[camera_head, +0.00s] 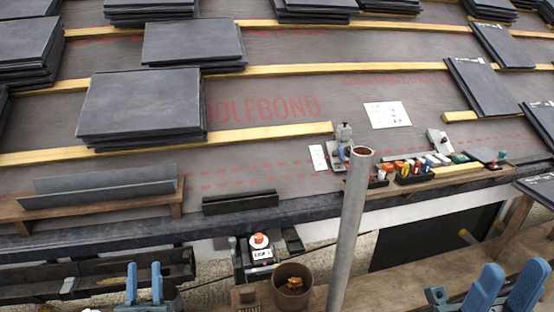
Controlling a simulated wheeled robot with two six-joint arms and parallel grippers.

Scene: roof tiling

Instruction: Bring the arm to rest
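My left gripper (144,275) is at the bottom left of the head view. Its two blue fingers point up and stand apart, with nothing seen between them. My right gripper (513,275) is at the bottom right corner. Its two blue fingers also stand apart, with no object seen between them. Both grippers show in front of the roof's lower edge and look clear of the slates. Most of both arms is outside the picture.
Stacks of dark slates (143,102) lie on the roof along wooden battens (270,133). A grey metal pole (350,230) rises between the grippers. A brown pot (291,289) stands left of it. Small tools (410,171) lie along a wooden ledge at right.

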